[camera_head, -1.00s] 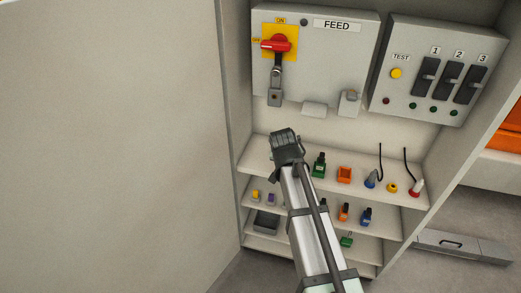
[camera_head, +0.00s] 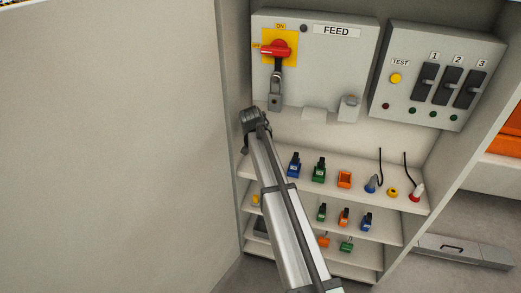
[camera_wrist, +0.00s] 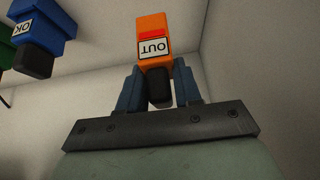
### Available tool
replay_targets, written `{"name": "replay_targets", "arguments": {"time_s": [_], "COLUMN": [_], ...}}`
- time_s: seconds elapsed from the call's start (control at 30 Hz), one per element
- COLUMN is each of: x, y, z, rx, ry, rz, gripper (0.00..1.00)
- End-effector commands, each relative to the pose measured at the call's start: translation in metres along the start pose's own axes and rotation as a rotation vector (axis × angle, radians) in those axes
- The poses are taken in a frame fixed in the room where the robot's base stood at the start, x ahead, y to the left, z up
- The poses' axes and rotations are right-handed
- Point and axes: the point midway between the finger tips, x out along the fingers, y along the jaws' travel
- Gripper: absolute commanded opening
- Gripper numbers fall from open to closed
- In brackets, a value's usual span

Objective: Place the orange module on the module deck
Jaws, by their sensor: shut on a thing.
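An orange module (camera_wrist: 153,32) with an upside-down OUT label and a black knob fills the middle of the wrist view. My gripper (camera_wrist: 156,82) is shut on it, its two blue-grey fingers on either side of the black knob. In the head view my gripper (camera_head: 252,118) is at the left end above the upper shelf (camera_head: 264,152), below the FEED panel. The held module is hidden there behind my gripper and arm. The frames do not settle which shelf is the module deck, nor whether the module touches a surface.
A blue module (camera_head: 294,166) and a green module (camera_head: 319,168) stand on the upper shelf to the right of my arm. An orange open box (camera_head: 344,179) follows. The FEED panel (camera_head: 325,70) hangs above. The cabinet's left wall (camera_head: 233,110) is close to my gripper.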

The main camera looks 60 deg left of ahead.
Motion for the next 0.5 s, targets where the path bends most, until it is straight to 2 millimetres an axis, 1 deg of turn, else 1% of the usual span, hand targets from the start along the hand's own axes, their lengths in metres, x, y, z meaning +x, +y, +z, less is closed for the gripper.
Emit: {"name": "replay_targets", "arguments": {"time_s": [0.03,0.27,0.47,0.5], "x": [0.004,0.017,0.038,0.043], "y": [0.001,0.001,0.002,-0.001], "z": [0.005,0.013,0.026,0.026], "rx": [0.000,-0.001,-0.001,-0.001], "ry": [0.000,0.001,0.001,0.001], "rz": [0.000,0.000,0.001,0.000], "gripper": [0.02,0.02,0.02,0.02]}}
